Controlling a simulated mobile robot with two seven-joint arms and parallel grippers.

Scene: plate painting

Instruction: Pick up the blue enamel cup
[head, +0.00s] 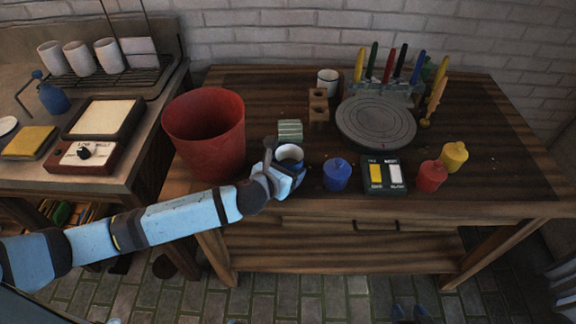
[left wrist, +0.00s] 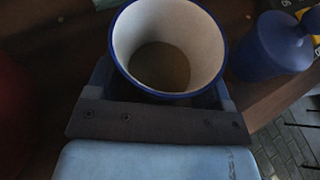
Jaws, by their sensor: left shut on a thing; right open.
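The blue enamel cup (head: 290,154) has a blue rim and a pale inside. It is near the front of the wooden table, left of a blue lidded pot (head: 337,175). My left gripper (head: 284,175) is shut on it. In the left wrist view the cup (left wrist: 170,45) stands between the fingers, its mouth open towards the camera and a brownish bottom inside. I cannot tell whether it touches the table. What seem to be the fingertips of my right gripper (head: 410,312) show apart and empty at the bottom edge, below the table.
A red bin (head: 206,135) stands left of the cup, with a green striped block (head: 290,130) behind it. Right are a small black panel (head: 384,175), a red pot (head: 432,176) and a yellow pot (head: 454,156). A grey turntable (head: 376,122) is behind.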

